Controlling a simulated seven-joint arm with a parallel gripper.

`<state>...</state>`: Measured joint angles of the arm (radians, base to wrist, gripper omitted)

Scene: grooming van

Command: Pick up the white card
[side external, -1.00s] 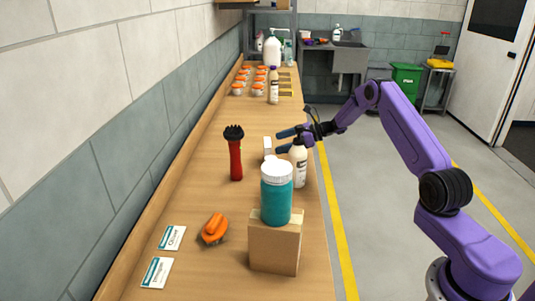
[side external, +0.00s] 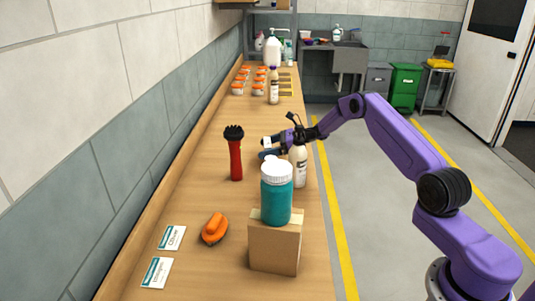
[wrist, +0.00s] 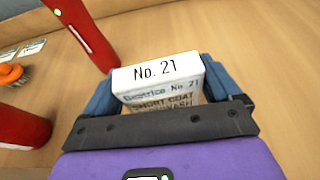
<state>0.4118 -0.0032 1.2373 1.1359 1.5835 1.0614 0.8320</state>
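The white card (side external: 266,141) stands upright on the wooden bench, just left of a white pump bottle. In the wrist view the card (wrist: 158,72) reads "No. 21", with a smaller printed label below. My gripper (side external: 269,148) is at the card, one finger on either side of it. In the wrist view the blue fingers of my gripper (wrist: 163,85) lie very close along both side edges of the card. Whether they press on it cannot be told. The card's lower part is hidden behind a finger in the side view.
The white pump bottle (side external: 298,165) stands close under my gripper. A teal jar (side external: 276,195) on a cardboard box (side external: 275,243) is in front. Red clippers (side external: 235,157) stand to the left. An orange brush (side external: 214,228) and two printed cards (side external: 156,272) lie nearer.

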